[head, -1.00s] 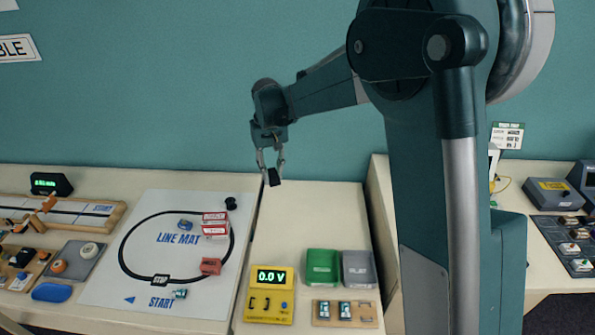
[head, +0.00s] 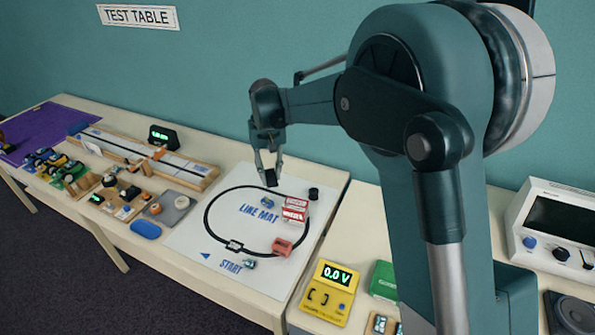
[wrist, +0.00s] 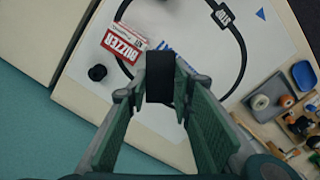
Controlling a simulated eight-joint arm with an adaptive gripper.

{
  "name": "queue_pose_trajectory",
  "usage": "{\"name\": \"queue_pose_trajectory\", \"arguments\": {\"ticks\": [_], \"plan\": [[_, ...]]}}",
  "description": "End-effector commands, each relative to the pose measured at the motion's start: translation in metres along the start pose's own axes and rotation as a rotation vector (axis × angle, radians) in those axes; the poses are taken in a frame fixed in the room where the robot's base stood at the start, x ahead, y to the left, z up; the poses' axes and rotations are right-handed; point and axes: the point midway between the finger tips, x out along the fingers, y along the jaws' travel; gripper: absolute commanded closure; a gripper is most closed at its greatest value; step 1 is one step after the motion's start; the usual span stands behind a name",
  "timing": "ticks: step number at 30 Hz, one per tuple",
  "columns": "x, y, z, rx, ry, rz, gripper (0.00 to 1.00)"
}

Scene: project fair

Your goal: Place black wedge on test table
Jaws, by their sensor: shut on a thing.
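My gripper (head: 268,172) is shut on the black wedge (head: 271,178), which hangs between the fingertips above the white line mat. In the wrist view the black wedge (wrist: 160,78) sits between the fingers of my gripper (wrist: 158,95), and part of the mat behind it is hidden. The test table (head: 325,178) carries the line mat (head: 190,236) on its right part, and a "TEST TABLE" sign (head: 138,17) hangs on the wall behind.
A ramp track (head: 190,173) and several small parts stand to the left. A yellow meter (head: 327,293) stands on the table to the right.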

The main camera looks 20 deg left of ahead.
Motion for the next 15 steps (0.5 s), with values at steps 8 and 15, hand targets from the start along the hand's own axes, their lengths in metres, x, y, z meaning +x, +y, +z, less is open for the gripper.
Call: {"name": "queue_pose_trajectory", "arguments": {"ticks": [8, 15], "plan": [[0.001, -0.068, -0.005, -0.057, 0.000, 0.000, 0.90], [0.003, -0.108, -0.005, -0.091, 0.000, 0.000, 0.90]]}}
